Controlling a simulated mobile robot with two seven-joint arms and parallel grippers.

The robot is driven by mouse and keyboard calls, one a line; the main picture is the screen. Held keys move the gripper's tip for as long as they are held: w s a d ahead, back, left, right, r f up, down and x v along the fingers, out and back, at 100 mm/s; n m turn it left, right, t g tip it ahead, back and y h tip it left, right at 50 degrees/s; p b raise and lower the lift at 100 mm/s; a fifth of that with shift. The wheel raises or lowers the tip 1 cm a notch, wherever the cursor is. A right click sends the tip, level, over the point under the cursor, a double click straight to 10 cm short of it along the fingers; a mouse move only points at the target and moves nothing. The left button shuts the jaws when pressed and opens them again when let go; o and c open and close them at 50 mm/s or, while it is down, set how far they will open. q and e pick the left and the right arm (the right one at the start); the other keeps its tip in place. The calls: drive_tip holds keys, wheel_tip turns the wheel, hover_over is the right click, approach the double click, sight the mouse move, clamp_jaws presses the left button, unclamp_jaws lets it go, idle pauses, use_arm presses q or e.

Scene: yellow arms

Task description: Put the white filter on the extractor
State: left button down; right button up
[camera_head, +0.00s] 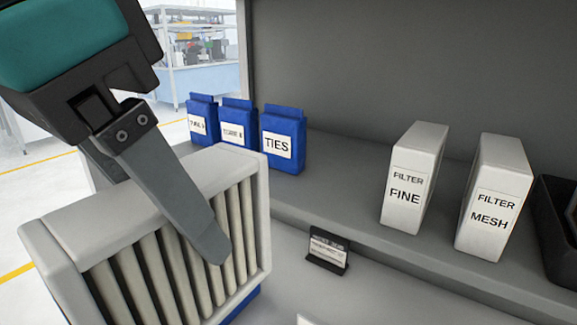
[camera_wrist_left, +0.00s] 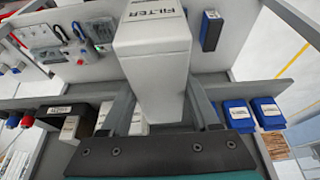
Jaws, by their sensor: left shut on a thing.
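The white filter (camera_head: 255,195) is a boxy white frame with beige pleats, large at the lower left of the head view. My left gripper (camera_head: 208,240) is shut on it, one finger across its pleated face; the other finger is mostly hidden behind it. In the left wrist view the filter (camera_wrist_left: 155,75) stands between both fingers, with the word FILTER on its far end. I cannot make out the extractor for certain in either view. My right gripper is not in view.
White boxes marked FILTER FINE (camera_head: 405,195) and FILTER MESH (camera_head: 488,215) stand on the grey shelf, right of several blue packs (camera_head: 283,150). A small black sign (camera_head: 327,250) stands below. A black bin (camera_head: 560,230) is at the right edge. The shelf between packs and boxes is clear.

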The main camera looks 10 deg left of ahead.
use_arm(q)
drive_tip(key=w+a+f+n+b, duration=0.1)
drive_tip(key=w+f+b, duration=0.1)
drive_tip(key=w+f, duration=0.3)
drive_tip(key=w+a+f+n+y+b, duration=0.1)
drive_tip(key=w+f, duration=0.4)
drive_tip(key=f, duration=0.9)
drive_tip(key=w+a+f+n+b, duration=0.1)
drive_tip(key=w+f+b, duration=0.3)
drive_tip(key=f, duration=0.6)
drive_tip(key=shift+w+n+y, duration=0.4)
drive_tip(key=shift+w+n, duration=0.05)
drive_tip(key=shift+n, duration=0.25)
drive_tip(key=shift+s+a+f, duration=0.1)
drive_tip(key=shift+a, duration=0.05)
